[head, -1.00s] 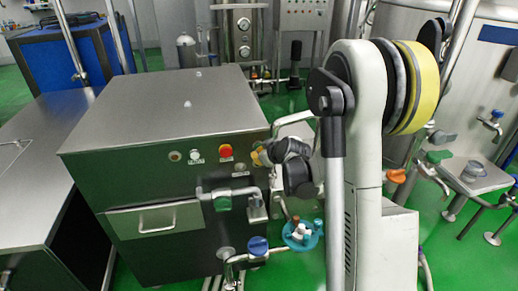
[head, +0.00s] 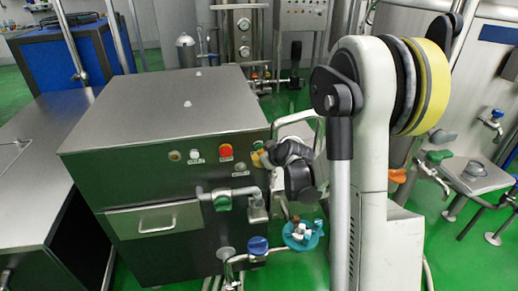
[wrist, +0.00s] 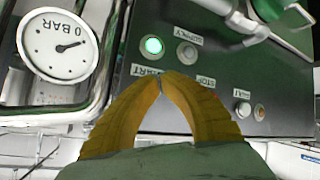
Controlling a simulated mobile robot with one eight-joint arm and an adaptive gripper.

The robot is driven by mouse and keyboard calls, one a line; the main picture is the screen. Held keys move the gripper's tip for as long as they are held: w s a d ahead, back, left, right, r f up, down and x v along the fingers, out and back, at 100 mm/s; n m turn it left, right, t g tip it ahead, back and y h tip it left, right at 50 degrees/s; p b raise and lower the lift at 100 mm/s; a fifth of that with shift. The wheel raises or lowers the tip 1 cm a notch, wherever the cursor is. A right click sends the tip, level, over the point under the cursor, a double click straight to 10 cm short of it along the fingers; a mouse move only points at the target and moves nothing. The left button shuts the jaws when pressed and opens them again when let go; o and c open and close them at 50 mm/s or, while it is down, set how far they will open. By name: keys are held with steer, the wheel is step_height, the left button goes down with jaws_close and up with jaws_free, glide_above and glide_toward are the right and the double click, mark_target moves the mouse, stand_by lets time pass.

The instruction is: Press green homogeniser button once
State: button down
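In the head view the green button (head: 257,145) is at the right end of the homogeniser's (head: 150,175) front panel. My gripper (wrist: 161,80) has its yellow fingers together at the tips, with nothing seen between them. In the head view my gripper (head: 257,159) is close to the panel's right edge, just below the button. I cannot tell the exact gap to the panel.
A red button (head: 225,151) and a white button (head: 195,157) are further left on the panel. A pressure gauge (wrist: 60,45) is at the wrist view's left. Pipework with a green valve handle (head: 222,202) juts out below the panel.

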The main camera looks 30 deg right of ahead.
steer(key=shift+s+a+b, duration=0.1)
steer(key=shift+s+a, duration=0.1)
steer(key=shift+s, duration=0.6)
steer(key=shift+s+a+b, duration=0.15)
steer(key=shift+s+a, duration=0.1)
steer(key=shift+s, duration=0.55)
steer(key=shift+s+a+b, duration=0.1)
steer(key=shift+s+a, duration=0.1)
steer(key=shift+s, duration=0.6)
